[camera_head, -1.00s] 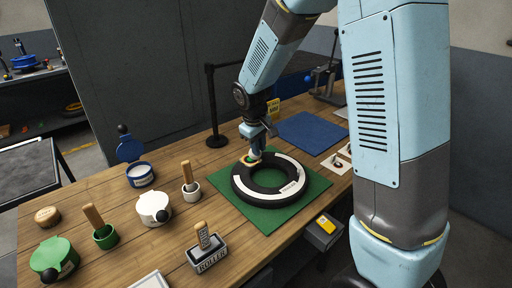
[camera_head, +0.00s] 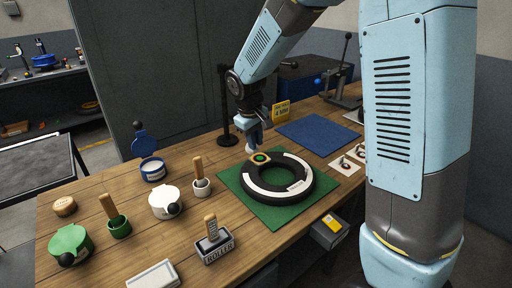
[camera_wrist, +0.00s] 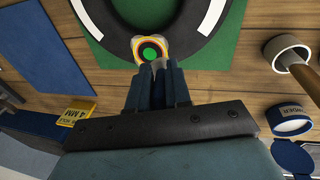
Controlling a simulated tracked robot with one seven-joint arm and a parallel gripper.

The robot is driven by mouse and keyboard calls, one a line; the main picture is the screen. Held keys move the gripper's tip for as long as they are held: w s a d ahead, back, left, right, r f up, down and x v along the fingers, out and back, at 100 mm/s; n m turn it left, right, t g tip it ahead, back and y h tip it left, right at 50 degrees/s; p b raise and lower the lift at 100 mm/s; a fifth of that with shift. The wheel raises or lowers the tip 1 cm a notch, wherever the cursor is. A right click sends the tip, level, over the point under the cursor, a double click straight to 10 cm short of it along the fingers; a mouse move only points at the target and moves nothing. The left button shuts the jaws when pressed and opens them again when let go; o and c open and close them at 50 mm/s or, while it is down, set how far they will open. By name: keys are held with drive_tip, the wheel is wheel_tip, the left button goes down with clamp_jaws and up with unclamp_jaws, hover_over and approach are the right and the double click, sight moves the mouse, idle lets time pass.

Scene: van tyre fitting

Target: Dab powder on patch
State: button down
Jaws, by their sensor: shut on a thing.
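A black tyre (camera_head: 263,188) with a white band lies flat on a green mat (camera_head: 283,219). A round patch (camera_head: 260,158) with a green centre and a red-yellow rim sits on the tyre's far-left part. It also shows in the wrist view (camera_wrist: 150,52), just beyond my fingertips. My gripper (camera_head: 253,128) is shut on a small dabber (camera_head: 249,148) with a pale end, just above and behind the patch. The gripper's blue fingers (camera_wrist: 157,78) hide most of the dabber in the wrist view. The open powder tub (camera_head: 153,170) stands to the left, its blue lid tipped up.
Pots with wooden-handled tools (camera_head: 201,187), a white lidded pot (camera_head: 165,203), a green lidded pot (camera_head: 71,246) and a roller in its stand (camera_head: 215,247) stand at left and front.

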drive_tip(key=shift+w+d+v, duration=0.1)
drive_tip(key=shift+w+v, duration=0.05)
drive_tip(key=shift+v, duration=0.8)
drive_tip(key=shift+w+d+v, duration=0.15)
drive_tip(key=shift+w+v, duration=0.05)
drive_tip(key=shift+v, duration=0.75)
drive_tip(key=shift+r, duration=0.1)
